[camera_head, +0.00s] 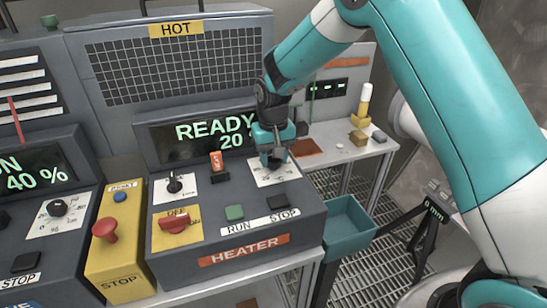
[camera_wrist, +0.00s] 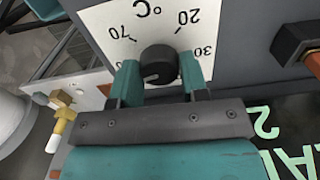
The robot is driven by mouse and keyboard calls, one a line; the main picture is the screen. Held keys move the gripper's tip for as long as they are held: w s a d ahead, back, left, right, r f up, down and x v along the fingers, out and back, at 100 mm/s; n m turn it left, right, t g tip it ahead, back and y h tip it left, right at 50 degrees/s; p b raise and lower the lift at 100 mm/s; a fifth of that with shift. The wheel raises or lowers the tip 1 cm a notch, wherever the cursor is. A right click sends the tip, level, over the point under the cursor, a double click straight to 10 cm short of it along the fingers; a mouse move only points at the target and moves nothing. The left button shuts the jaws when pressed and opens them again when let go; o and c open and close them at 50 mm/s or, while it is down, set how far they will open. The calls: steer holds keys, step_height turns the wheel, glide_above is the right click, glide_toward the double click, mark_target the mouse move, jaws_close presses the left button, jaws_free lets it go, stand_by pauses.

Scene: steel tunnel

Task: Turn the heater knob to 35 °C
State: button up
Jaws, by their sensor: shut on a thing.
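The heater knob (camera_wrist: 158,66) is a round black knob on a white dial plate marked °C in the wrist view. The numbers 20, 30 and 70 show upside down; others are hidden. A pale mark on the knob points toward the lower left of that view. My gripper (camera_wrist: 160,73) has one teal finger on each side of the knob and is shut on it. In the head view my gripper (camera_head: 273,160) covers the knob over its white dial plate (camera_head: 286,174). The heater display (camera_head: 215,128) reads READY and 20, its right part hidden by my arm.
The heater panel also has a black knob (camera_head: 174,184), an orange-tipped switch (camera_head: 217,162), a red OFF switch (camera_head: 175,222), a green RUN button (camera_head: 234,212) and a black STOP button (camera_head: 278,202). A red emergency button (camera_head: 105,229) stands left. A teal bin (camera_head: 347,240) hangs right.

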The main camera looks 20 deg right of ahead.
steer(key=shift+m, duration=0.4)
steer(key=o, duration=0.9)
steer(key=shift+o, duration=0.2)
step_height(320, 180, up, 18)
steer(key=b, duration=0.3)
steer(key=shift+f+b, duration=0.25)
steer(key=shift+b, duration=0.15)
steer(key=shift+s, duration=0.1)
steer(key=s+a+f+n+y, duration=0.1)
steer(key=s+n, duration=0.1)
steer(key=s, duration=0.8)
steer(key=s+a+f+n+y, duration=0.1)
steer(key=s+a+f+n, duration=0.1)
steer(key=s, duration=0.8)
steer(key=s+a+f+n+y, duration=0.1)
steer(key=s+n, duration=0.3)
steer(key=s, duration=0.7)
steer(key=shift+a+f+y+b, duration=0.2)
steer(key=shift+f+y+b, duration=0.2)
steer(key=shift+f+y, duration=0.3)
